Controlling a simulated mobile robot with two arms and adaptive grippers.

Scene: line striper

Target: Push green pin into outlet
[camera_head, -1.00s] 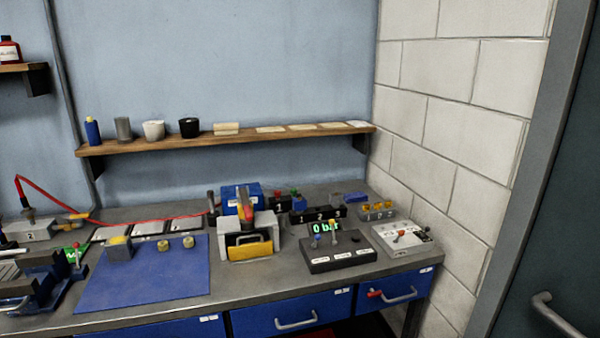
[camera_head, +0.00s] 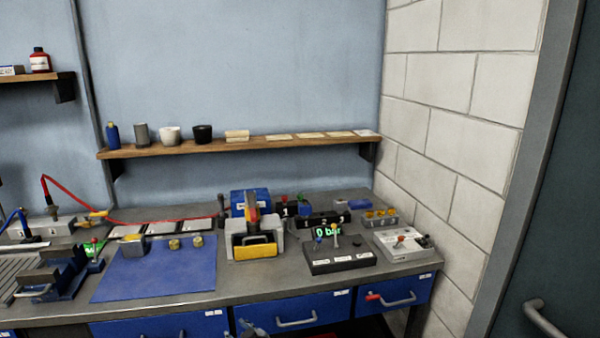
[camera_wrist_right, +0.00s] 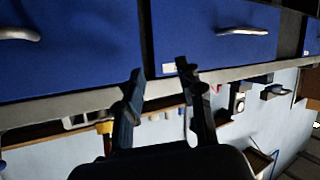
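My right gripper (camera_head: 253,328) just enters the bottom edge of the head view, in front of the drawers and well below the bench top, far from the green piece. In the right wrist view its two fingers (camera_wrist_right: 160,85) are apart with nothing between them. My left gripper is not in view.
A black control box (camera_head: 340,260) with levers reads "0 bar". A blue mat (camera_head: 155,270) and a vise (camera_head: 55,270) lie farther left. Drawer handles (camera_head: 297,321) stick out below the bench edge.

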